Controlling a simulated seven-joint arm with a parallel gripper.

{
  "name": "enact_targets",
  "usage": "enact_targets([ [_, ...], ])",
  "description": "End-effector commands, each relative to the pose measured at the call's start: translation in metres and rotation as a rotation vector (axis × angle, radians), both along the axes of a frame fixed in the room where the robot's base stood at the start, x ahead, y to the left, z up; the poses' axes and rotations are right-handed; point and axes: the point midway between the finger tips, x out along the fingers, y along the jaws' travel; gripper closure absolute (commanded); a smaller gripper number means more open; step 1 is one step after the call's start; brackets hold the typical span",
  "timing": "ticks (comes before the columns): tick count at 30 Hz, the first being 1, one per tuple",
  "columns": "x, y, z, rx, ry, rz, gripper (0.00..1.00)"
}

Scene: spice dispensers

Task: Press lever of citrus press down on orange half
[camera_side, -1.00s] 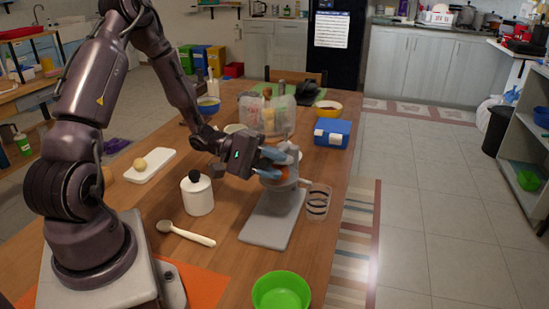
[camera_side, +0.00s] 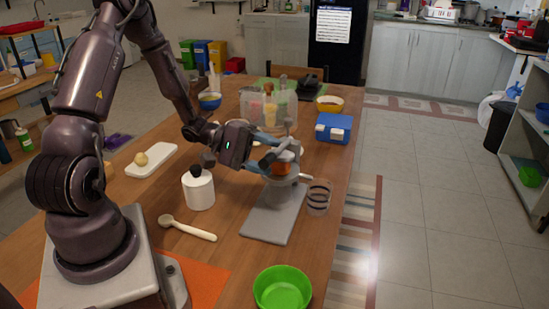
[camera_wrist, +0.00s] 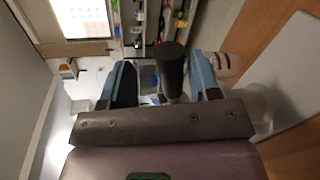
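The grey citrus press (camera_side: 275,215) stands on the wooden table, its flat base toward the front. An orange half (camera_side: 283,169) shows in its upper part. The press lever has a dark handle (camera_wrist: 172,68), which the wrist view shows between my two blue fingers. My gripper (camera_side: 266,154) is at the upper left of the press, above the orange's level. In the wrist view my gripper (camera_wrist: 164,80) has its fingers spread, with gaps on both sides of the handle. The lever's far end and the orange are hidden in the wrist view.
A striped glass (camera_side: 318,198) stands right beside the press. A white canister (camera_side: 199,190) with a dark knob, a spoon (camera_side: 188,230) and a green bowl (camera_side: 282,289) are nearby. A clear bin (camera_side: 268,110) and a blue box (camera_side: 333,128) stand behind.

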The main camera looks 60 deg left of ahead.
Motion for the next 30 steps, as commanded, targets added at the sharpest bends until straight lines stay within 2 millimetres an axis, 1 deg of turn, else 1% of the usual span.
enact_targets([
  [1,-0.007,0.009,0.002,0.002,-0.001,0.006,0.44],
  [6,-0.034,0.038,0.01,0.003,0.0,0.007,0.44],
  [9,-0.048,0.052,0.014,0.004,-0.001,0.004,0.44],
  [13,-0.061,0.066,0.018,0.001,0.0,0.003,0.44],
  [18,-0.07,0.075,0.02,0.002,0.0,0.001,0.44],
  [30,-0.071,0.076,0.023,0.002,-0.001,0.0,0.44],
])
